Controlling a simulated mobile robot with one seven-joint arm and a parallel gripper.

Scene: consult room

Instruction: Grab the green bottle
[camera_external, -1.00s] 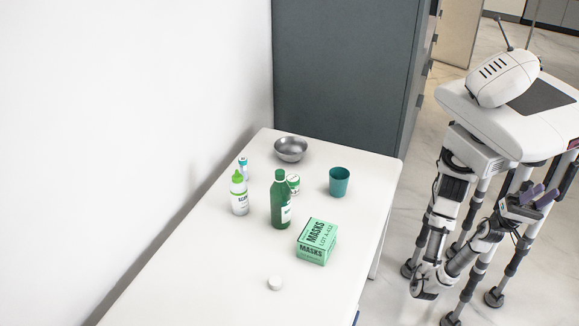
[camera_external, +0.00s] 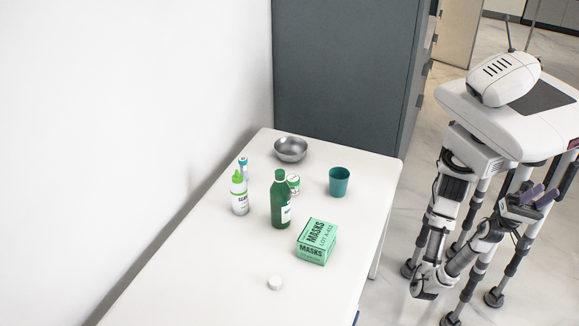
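The green bottle (camera_external: 280,203) stands upright near the middle of the white table (camera_external: 225,275). It is dark green with a green cap and a pale label on its right side. My gripper (camera_external: 541,197) is at the right of the view, beyond the table's right edge and well apart from the bottle. Its two purple-grey fingers point up and to the right with a gap between them. It is open and holds nothing that I can see.
A green masks box (camera_external: 316,242) sits just right of the bottle. A small green-white can (camera_external: 293,184) stands close behind it. A grey cabinet (camera_external: 340,75) stands behind.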

